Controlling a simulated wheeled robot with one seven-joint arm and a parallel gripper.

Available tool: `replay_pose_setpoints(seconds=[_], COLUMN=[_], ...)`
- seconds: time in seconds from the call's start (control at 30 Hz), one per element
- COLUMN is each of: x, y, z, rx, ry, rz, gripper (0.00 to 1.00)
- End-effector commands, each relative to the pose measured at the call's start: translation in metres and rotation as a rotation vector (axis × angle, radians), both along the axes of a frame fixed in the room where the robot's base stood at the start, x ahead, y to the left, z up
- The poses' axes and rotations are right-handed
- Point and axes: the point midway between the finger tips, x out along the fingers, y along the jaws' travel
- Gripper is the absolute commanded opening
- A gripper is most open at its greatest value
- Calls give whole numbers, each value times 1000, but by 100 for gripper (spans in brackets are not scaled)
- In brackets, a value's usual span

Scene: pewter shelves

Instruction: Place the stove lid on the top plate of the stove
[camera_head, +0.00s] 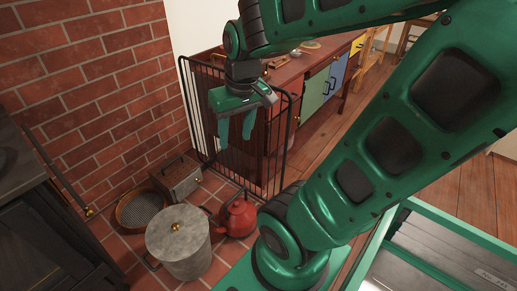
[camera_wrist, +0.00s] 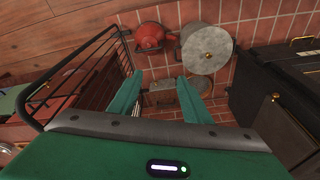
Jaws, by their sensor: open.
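A dark stove (camera_head: 22,185) stands at the left edge of the head view. It shows at the right in the wrist view (camera_wrist: 285,80). Only part of its top is in view. A round grey lid with a brass knob (camera_head: 178,236) covers a grey metal bin (camera_head: 188,268) on the brick floor. This lid shows top centre-right in the wrist view (camera_wrist: 208,50). It is the only lid I can make out, and I cannot tell if it is the stove lid. My gripper (camera_head: 236,132) is open and empty, pointing down beside the black guard; its fingers also show in the wrist view (camera_wrist: 160,76).
A red kettle (camera_head: 236,218), a metal box (camera_head: 177,177) and a round basket (camera_head: 139,210) stand around the bin. A black wire guard (camera_head: 275,150) stands by my gripper, before a cabinet with coloured doors (camera_head: 315,92). A brick wall (camera_head: 100,90) rises behind.

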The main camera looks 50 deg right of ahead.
Motion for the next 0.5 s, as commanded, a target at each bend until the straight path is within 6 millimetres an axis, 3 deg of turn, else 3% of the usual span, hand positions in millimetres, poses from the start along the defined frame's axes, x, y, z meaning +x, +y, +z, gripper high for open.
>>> replay_pose_setpoints(seconds=[0.03,0.1,0.2,0.3,0.5], x=[-27,-58,-86,-96,-97], y=[-11,-19,-18,-16,-16], z=[-3,-7,-9,-10,-10], rx=[14,37,60,70,70], ry=[53,121,182,206,209], rz=[-79,-171,-253,-284,-285], gripper=[44,44,44,44,44])
